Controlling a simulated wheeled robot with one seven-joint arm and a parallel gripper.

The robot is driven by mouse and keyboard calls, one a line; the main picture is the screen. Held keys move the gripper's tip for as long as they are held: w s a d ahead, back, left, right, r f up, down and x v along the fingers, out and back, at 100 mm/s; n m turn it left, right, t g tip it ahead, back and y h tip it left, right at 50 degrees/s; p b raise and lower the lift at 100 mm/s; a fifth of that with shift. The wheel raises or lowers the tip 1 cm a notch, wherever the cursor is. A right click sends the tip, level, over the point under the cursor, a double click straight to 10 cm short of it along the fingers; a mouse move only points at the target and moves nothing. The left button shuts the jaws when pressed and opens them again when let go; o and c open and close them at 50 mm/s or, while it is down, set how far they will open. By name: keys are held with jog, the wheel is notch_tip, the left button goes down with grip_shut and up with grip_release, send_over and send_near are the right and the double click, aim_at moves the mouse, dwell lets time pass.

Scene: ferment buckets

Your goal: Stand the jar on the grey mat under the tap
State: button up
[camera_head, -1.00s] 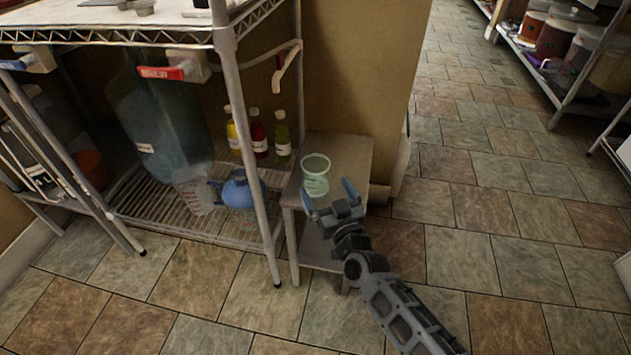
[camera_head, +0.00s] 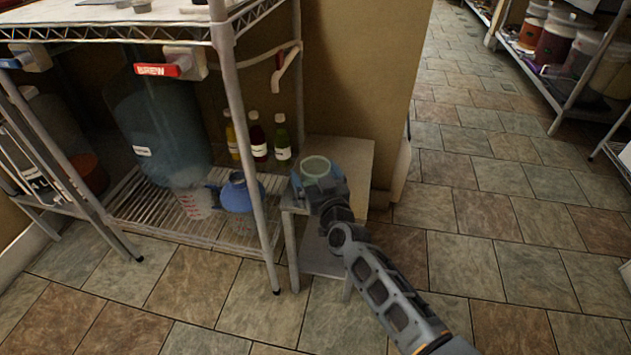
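The jar (camera_head: 317,165) is a pale green, see-through vessel standing upright on a small grey side table (camera_head: 352,153). My gripper (camera_head: 318,180) is at the jar, with one blue finger on its left and one on its right. The fingers are about as far apart as before, and I cannot tell if they touch the glass. The gripper hides the jar's lower part. A tap with a red handle marked BREW (camera_head: 158,70) sticks out under the rack's top shelf. Another tap (camera_head: 27,60) is at the far left. I cannot make out a grey mat.
A wire rack (camera_head: 247,130) stands left of the side table, with a post close to it. Its lower shelf holds a large blue-tinted container (camera_head: 160,130), a measuring jug (camera_head: 195,201), a blue round vessel (camera_head: 240,194) and several bottles (camera_head: 258,140). The tiled floor at right is clear.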

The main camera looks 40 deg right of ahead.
jog(key=c, duration=1.1)
jog(key=shift+r+p, duration=0.75)
jog(key=shift+r, duration=0.05)
notch_tip(320, 180, up, 3)
jog(key=p, duration=0.3)
jog(key=s+d+r+b, duration=0.5)
jog(key=s+d+r, duration=0.2)
jog(key=s+d, duration=0.15)
jog(key=n+t+y, duration=0.1)
jog(key=n+y, duration=0.1)
jog(key=y, duration=0.2)
send_near(315, 159)
jog(key=a+r, duration=0.4)
jog(key=a, duration=0.2)
jog(key=s+a+f+n+y, duration=0.2)
jog(key=a+f, duration=0.2)
jog(key=a, duration=0.7)
notch_tip(315, 159, up, 10)
jog(key=s+p, duration=0.2)
jog(key=p, duration=1.8)
jog(key=shift+a+r+p, duration=0.2)
jog(key=shift+a+p, duration=0.05)
jog(key=shift+p, duration=0.15)
jog(key=shift+s, duration=0.2)
